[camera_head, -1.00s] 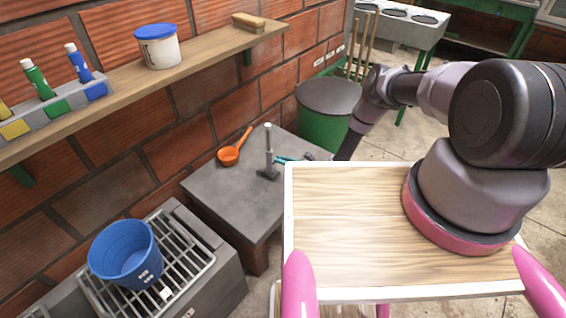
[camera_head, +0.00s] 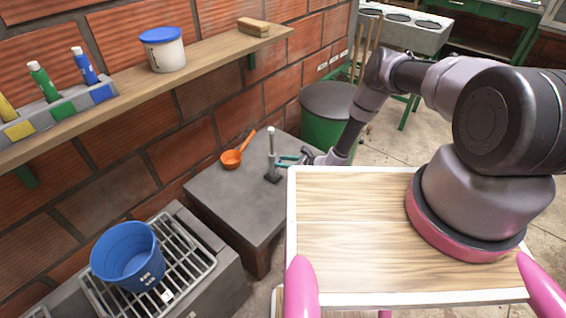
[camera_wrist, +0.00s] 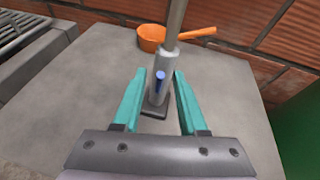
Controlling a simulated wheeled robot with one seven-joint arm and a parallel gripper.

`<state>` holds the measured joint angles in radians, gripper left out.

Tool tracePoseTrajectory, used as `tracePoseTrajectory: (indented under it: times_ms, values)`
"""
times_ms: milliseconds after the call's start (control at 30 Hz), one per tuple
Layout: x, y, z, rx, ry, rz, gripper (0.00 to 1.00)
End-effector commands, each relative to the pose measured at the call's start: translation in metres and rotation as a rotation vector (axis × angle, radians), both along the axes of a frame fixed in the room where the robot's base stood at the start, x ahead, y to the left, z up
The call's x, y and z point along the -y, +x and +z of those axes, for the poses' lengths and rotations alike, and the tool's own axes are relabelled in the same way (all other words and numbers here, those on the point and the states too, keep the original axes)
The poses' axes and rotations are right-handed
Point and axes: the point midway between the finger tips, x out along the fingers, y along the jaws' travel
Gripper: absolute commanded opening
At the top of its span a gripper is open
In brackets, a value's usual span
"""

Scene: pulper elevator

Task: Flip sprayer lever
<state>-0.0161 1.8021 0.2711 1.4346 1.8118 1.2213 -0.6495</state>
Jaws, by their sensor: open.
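The sprayer (camera_head: 271,158) is a grey upright post on a dark base, standing on the grey counter (camera_head: 222,197). In the wrist view the sprayer post (camera_wrist: 163,68) rises between my fingers, and a small blue lever (camera_wrist: 159,80) shows on its near side. My gripper (camera_head: 287,161) has teal fingers and is to the right of the post in the head view. In the wrist view my gripper (camera_wrist: 156,90) is open, one finger on each side of the post's lower part. I cannot tell whether either finger touches it.
An orange ladle (camera_head: 233,157) lies on the counter behind the sprayer. A blue bucket (camera_head: 128,257) sits on a metal grate (camera_head: 193,264) at lower left. A shelf (camera_head: 205,62) runs along the brick wall. A green bin (camera_head: 327,108) stands beyond the counter.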

Motion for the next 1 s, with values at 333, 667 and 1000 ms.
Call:
tracePoseTrajectory:
  times_ms: [333,667,1000]
  values:
    - [0.038,-0.019,0.015,-0.002,0.000,-0.003,0.42]
    - [0.082,-0.045,0.034,0.000,0.000,-0.001,0.42]
    - [0.089,-0.049,0.037,0.000,0.000,0.000,0.42]
